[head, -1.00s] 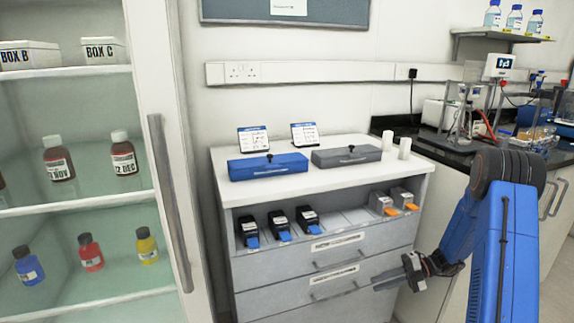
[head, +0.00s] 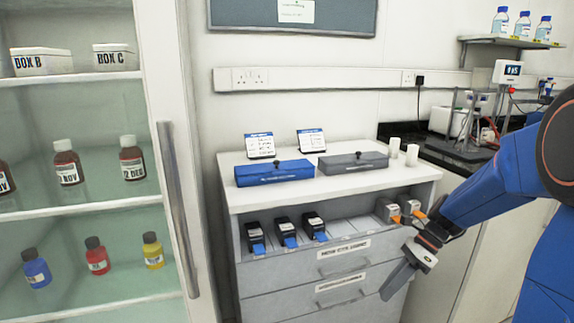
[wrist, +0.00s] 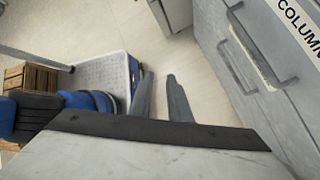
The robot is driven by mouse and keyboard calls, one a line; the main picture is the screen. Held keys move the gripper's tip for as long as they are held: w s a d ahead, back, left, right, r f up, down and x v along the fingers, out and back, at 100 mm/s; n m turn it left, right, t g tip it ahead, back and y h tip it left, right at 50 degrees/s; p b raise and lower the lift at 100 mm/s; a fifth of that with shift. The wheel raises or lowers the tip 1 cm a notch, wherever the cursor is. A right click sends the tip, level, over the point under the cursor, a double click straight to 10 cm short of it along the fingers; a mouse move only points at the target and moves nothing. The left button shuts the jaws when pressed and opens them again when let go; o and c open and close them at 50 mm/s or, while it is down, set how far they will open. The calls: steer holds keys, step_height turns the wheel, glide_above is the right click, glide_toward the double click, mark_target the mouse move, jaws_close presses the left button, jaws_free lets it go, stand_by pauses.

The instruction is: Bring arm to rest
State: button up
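My gripper (head: 389,290) hangs in front of the right side of the grey drawer cabinet (head: 262,272), pointing down and to the left in the head view. My blue arm comes in from the right edge. In the wrist view my gripper (wrist: 160,76) shows two grey fingers a little apart, with bare floor between them and nothing held. In the head view the fingers overlap.
The cabinet top holds a blue box (head: 274,173), a grey box (head: 352,163) and two white cups. Several black and blue items sit in its open shelf. A glass-door cabinet with bottles (head: 68,162) stands left. A black bench (head: 455,150) stands right.

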steer(key=s+r+n+t+h, duration=0.3)
steer(key=s+r+n, duration=0.1)
steer(key=s+n, duration=0.6)
steer(key=s+d+r+n+t+h, duration=0.1)
steer(key=s+r+n+t+h, duration=0.3)
steer(key=s+n, duration=0.6)
steer(key=shift+s+d+r+n, duration=0.2)
steer(key=shift+s+r+n, duration=0.1)
steer(key=shift+r+n, duration=0.5)
steer(key=shift+f, duration=0.15)
